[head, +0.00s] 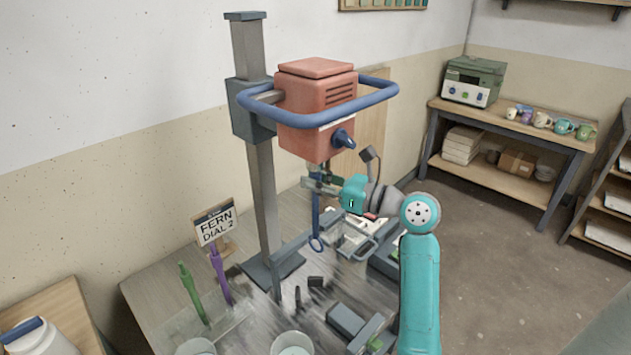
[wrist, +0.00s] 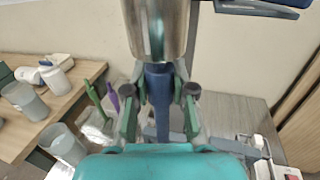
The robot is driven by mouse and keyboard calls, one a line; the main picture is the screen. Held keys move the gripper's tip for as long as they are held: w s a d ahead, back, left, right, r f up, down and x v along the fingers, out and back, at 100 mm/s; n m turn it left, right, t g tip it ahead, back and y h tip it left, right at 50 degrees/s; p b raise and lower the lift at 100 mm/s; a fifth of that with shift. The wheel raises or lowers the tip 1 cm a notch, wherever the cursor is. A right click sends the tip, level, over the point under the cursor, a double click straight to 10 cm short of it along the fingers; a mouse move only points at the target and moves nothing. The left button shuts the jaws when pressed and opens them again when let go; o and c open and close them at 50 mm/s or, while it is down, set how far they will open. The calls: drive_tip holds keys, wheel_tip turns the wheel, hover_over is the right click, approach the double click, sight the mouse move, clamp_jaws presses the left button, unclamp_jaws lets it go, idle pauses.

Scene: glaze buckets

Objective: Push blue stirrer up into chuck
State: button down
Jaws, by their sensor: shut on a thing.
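The blue stirrer (head: 316,222) hangs upright below the mixer's red motor head (head: 316,108), its loop end down. My gripper (head: 318,186) is shut on its upper shaft. In the wrist view the green-lined fingers (wrist: 160,98) close from both sides on the stirrer (wrist: 157,80). The silver chuck (wrist: 157,30) is straight above it, in line with the shaft. The stirrer's top meets the chuck's lower edge in that view; I cannot tell how far inside it is. In the head view the chuck is mostly hidden.
A blue ring handle (head: 385,90) surrounds the motor head. The grey column (head: 262,190) stands left of my gripper. Green (head: 191,288) and purple (head: 220,272) stirrers stand at the left by a sign reading "FERN DIAL 2" (head: 215,225). Buckets (head: 292,343) are at the front.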

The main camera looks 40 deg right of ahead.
drive_tip(key=shift+r, duration=0.1)
idle(0.3)
drive_tip(key=c, duration=0.9)
unclamp_jaws()
drive_tip(key=v, duration=1.2)
